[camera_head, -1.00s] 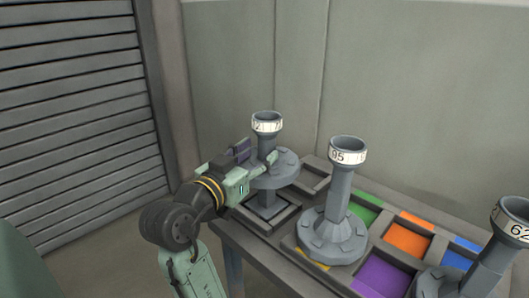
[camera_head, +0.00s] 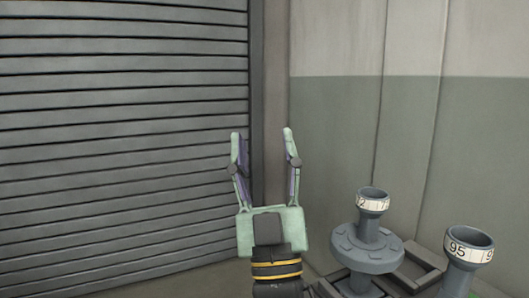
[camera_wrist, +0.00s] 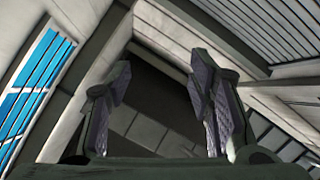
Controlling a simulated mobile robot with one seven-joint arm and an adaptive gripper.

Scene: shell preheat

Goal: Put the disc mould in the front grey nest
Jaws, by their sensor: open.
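The disc mould (camera_head: 366,247) is a grey piece with a wide bolted disc, a neck and a flared cup with a white number band. It stands upright at the table's left end, apart from my gripper. Its foot is mostly out of sight at the bottom edge, in a dark grey nest (camera_head: 328,289) that is only partly visible. My gripper (camera_head: 262,136) is raised to the left of the mould, fingers pointing up, open and empty. In the wrist view the fingers (camera_wrist: 160,80) are spread with nothing between them.
Another grey mould marked 95 (camera_head: 466,262) stands at the lower right. An empty grey frame (camera_head: 428,262) lies between the two moulds. A slatted shutter (camera_head: 120,140) fills the left, with a wall (camera_head: 345,150) behind the table. The air around my gripper is clear.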

